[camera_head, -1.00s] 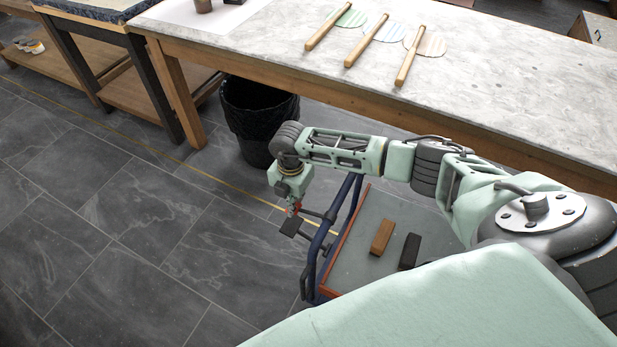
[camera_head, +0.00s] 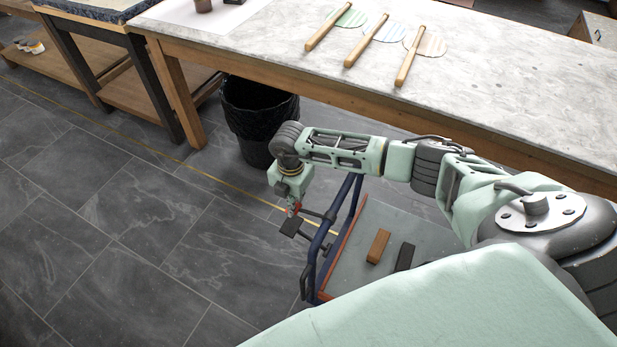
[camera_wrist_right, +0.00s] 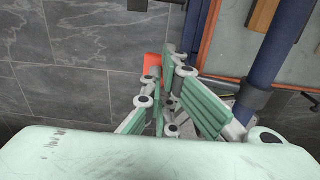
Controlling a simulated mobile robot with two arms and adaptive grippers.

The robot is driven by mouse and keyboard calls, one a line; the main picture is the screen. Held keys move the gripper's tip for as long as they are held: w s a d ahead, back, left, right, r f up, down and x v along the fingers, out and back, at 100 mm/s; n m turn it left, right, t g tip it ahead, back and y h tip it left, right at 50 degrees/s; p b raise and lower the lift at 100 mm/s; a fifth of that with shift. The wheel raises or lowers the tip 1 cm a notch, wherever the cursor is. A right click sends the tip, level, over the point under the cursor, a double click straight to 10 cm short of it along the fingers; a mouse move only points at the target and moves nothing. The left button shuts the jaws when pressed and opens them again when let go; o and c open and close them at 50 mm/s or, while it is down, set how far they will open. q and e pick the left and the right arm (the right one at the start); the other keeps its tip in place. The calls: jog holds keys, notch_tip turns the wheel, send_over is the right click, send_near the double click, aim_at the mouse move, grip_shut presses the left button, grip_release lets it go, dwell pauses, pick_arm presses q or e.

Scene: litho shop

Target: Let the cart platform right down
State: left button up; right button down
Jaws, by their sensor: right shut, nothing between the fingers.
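The cart's platform (camera_head: 365,225) is a grey panel with an orange rim, low between dark blue frame tubes (camera_head: 327,235). It also shows at the right of the right wrist view (camera_wrist_right: 292,65). A small red lever-like piece (camera_head: 297,207) sits at the cart's handle end, above a dark pedal-like plate (camera_head: 291,227). My right gripper (camera_head: 293,206) points down at the red piece. In the right wrist view my right gripper (camera_wrist_right: 167,62) is shut and empty, with the red piece (camera_wrist_right: 152,64) right against or beside its fingertips; contact is unclear. My left gripper is not in view.
A brown block (camera_head: 378,246) and a dark block (camera_head: 405,257) lie on the platform. A stone-topped table (camera_head: 480,60) with several handled tools stands behind. A black bin (camera_head: 258,115) is beside it. The tiled floor at left is clear.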

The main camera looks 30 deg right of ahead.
notch_tip(320, 180, up, 8)
jog(key=p, duration=0.7)
jog(key=shift+r, duration=0.15)
